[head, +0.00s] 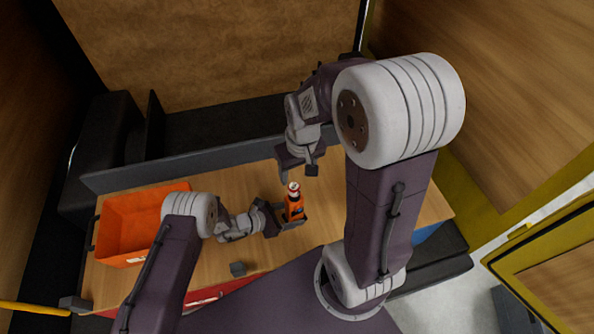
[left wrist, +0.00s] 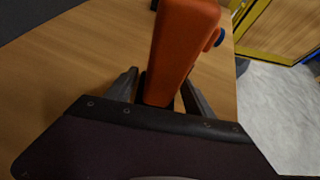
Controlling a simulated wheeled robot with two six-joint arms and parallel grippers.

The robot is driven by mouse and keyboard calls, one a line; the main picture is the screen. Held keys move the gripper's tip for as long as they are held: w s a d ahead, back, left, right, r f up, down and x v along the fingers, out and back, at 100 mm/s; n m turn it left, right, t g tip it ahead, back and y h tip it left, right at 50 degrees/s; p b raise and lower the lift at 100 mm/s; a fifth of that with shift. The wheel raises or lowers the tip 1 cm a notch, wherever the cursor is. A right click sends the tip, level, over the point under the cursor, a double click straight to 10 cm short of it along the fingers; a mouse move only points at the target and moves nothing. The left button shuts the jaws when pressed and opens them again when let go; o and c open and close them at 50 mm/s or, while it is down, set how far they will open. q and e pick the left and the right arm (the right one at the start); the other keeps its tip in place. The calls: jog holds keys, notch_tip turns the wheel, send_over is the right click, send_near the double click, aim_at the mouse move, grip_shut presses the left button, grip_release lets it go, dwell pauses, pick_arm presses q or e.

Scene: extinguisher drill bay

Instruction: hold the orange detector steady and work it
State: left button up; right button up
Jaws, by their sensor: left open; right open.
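The orange detector (head: 294,207) stands upright on the wooden table, with a pale and red top. In the left wrist view the detector (left wrist: 181,45) rises between the two fingers, with a small blue part on its right side. My left gripper (head: 287,219) is open, its fingers on either side of the detector's lower body; a gap shows beside the left finger. My right gripper (head: 298,172) is open and empty, just above and behind the detector's top. The detector's base is partly hidden by my left gripper.
An orange bin (head: 128,222) stands at the left of the table (head: 240,180). A small dark block (head: 237,268) lies near the front edge. A grey ledge (head: 200,163) runs along the back. The table right of the detector looks clear, though my right arm hides part.

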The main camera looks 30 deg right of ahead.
pick_arm(q)
jog(key=v, duration=1.2)
jog(key=shift+d, duration=0.1)
